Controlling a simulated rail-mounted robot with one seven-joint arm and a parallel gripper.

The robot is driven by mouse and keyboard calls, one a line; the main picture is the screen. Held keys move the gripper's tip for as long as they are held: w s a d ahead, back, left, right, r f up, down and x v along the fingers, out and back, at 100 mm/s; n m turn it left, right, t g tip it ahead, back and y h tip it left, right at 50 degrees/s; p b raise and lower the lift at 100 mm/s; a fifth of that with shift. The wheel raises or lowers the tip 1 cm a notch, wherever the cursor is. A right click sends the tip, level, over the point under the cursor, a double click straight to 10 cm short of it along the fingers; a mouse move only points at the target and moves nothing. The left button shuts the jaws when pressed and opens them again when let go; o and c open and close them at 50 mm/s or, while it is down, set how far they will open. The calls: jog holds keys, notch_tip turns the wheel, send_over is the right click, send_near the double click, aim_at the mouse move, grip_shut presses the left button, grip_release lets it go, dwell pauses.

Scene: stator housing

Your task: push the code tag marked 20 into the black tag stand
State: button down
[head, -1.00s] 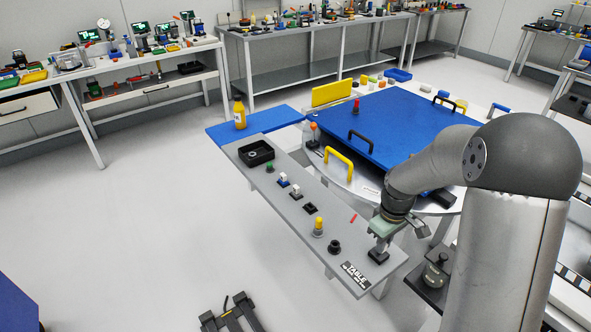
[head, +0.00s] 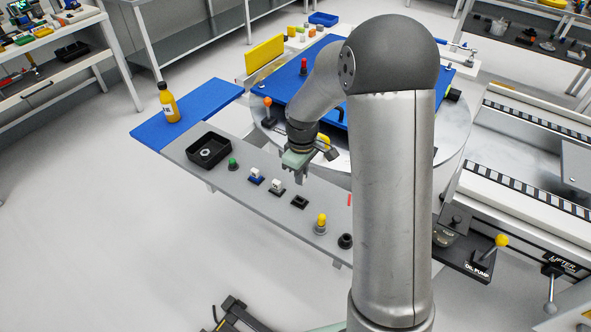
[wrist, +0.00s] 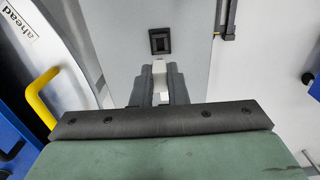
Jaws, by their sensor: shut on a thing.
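My gripper (wrist: 160,82) is shut on a pale thing (wrist: 165,73), likely the code tag; only part of it shows between the fingers and no number is readable. In the head view my gripper (head: 297,177) hangs above the grey board (head: 225,176), behind the row of small parts. The black tag stand (head: 299,202) is a low black square on the board, just below the gripper in that picture. In the wrist view the stand (wrist: 160,41) is a dark square frame beyond the fingertips, apart from them and nearly in line.
A blue-white part (head: 256,176), a black-white part (head: 277,188) and a yellow-topped knob (head: 320,223) flank the stand. A black tray (head: 208,148) sits at the board's far end. A yellow handle (wrist: 42,97) shows left in the wrist view.

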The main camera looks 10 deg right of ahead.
jog(key=shift+f, duration=0.1)
jog(key=shift+f+b, duration=2.35)
jog(key=shift+f, duration=0.7)
jog(key=shift+f+b, duration=0.85)
jog(key=shift+f, duration=0.35)
jog(key=c, duration=1.1)
grip_release()
jog(key=shift+r, duration=0.25)
jog(key=shift+r+p, duration=1.55)
jog(key=shift+r, duration=0.45)
